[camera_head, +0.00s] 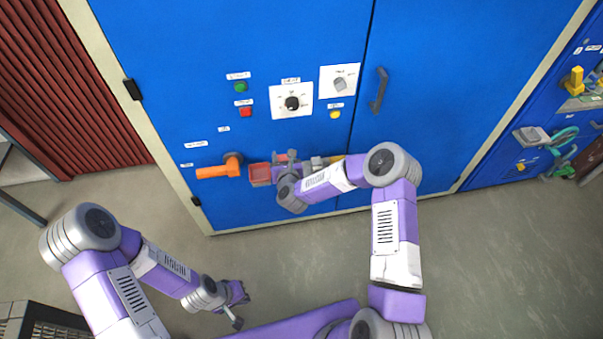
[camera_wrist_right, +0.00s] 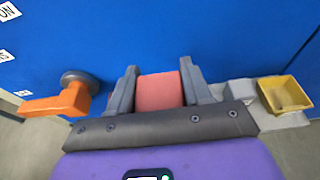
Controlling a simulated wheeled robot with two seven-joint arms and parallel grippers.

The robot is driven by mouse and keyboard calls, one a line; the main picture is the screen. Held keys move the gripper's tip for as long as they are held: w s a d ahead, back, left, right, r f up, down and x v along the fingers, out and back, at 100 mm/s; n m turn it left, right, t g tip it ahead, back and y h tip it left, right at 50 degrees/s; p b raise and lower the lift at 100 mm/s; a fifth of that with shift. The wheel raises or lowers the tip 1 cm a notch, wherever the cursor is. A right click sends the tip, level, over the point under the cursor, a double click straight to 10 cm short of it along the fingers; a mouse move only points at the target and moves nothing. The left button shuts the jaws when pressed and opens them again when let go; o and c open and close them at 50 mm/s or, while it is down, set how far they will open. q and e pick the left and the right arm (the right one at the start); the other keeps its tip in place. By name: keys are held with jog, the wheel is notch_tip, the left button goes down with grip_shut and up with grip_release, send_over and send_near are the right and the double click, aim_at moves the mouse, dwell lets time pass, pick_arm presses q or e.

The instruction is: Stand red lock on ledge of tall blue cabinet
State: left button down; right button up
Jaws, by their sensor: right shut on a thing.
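The tall blue cabinet (camera_head: 230,40) fills the back of the head view. My right gripper (camera_wrist_right: 160,88) is at its front, shut on a red block, which I take as the red lock (camera_wrist_right: 160,91). The lock sits between both grey fingers, against the blue door in the picture. A bit of its red shows in the head view (camera_head: 283,157), mostly hidden by my gripper. The grey ledge (camera_wrist_right: 240,92) shows right of the fingers; whether the lock touches it is hidden. My left gripper (camera_head: 238,306) hangs low over the floor, empty, fingers apart.
An orange handle (camera_head: 220,170) sticks out left of my right gripper. A red tray (camera_head: 260,174) lies between them. A yellow bin (camera_wrist_right: 287,93) is on the right. Knobs, buttons and a dark door handle (camera_head: 379,90) are above. The floor in front is clear.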

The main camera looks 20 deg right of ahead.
jog(key=shift+w+d+f+b, duration=0.3)
jog(key=shift+d+f+b, duration=0.15)
jog(key=shift+f, duration=1.15)
jog(key=shift+w+d+f+b, duration=0.35)
jog(key=shift+f+b, duration=0.15)
jog(key=shift+f, duration=1.05)
jog(key=shift+w+d+f+b, duration=0.3)
jog(key=shift+d+f+b, duration=0.15)
jog(key=shift+f, duration=1.15)
jog(key=shift+r, duration=0.1)
jog(key=shift+f, duration=0.25)
jog(key=o, duration=1.1)
jog(key=shift+r, duration=0.1)
